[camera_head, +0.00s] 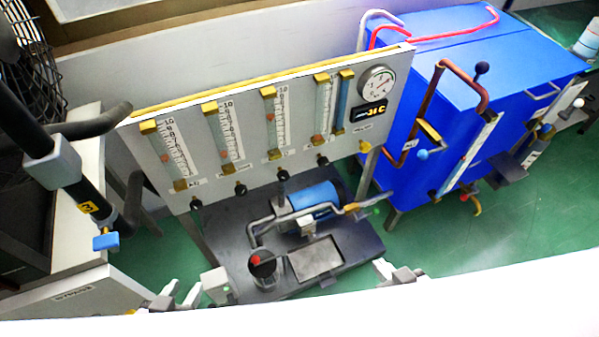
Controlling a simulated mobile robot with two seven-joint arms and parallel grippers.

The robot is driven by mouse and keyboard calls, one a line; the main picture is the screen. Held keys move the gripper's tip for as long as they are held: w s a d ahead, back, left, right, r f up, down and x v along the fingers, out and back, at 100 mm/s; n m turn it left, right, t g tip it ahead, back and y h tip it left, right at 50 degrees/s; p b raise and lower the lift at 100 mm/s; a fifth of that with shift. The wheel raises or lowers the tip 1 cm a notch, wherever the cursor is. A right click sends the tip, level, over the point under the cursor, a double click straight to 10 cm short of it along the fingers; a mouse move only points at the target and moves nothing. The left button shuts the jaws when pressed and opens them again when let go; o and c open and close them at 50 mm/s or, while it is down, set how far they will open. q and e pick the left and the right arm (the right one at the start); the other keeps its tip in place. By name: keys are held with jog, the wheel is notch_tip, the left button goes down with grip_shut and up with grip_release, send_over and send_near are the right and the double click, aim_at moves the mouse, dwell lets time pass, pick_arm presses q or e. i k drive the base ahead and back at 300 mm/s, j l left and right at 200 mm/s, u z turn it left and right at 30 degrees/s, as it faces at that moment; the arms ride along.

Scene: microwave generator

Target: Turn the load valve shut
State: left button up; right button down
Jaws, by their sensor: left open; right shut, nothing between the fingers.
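I cannot tell which valve is the load valve; no readable label names it. A valve with a blue handle (106,241) sits on the black pipe at the left, near a yellow tag marked 3. Black knobs (240,190) line the lower edge of the flowmeter panel (205,92). A red-topped round part (262,259) stands on the dark base plate. A yellow lever (430,131) is on the blue cabinet's front. My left gripper (180,297) is open and empty at the bottom edge. My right gripper (397,273) is shut and empty, apart from the valves.
A blue cabinet (520,75) with copper pipe stands at the right. A blue motor (315,199) sits on the dark base plate (355,247). A grey cabinet (80,300) and fan (40,48) are at the left. Green floor (450,240) is clear at the lower right.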

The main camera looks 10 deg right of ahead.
aim_at(283, 175)
jog(key=i+l, duration=0.1)
jog(key=l, duration=0.35)
jog(key=i+l, duration=0.15)
jog(key=l, duration=0.25)
jog(key=i+l, duration=0.1)
jog(key=l, duration=0.35)
jog(key=i+l+u, duration=0.1)
jog(key=l, duration=0.35)
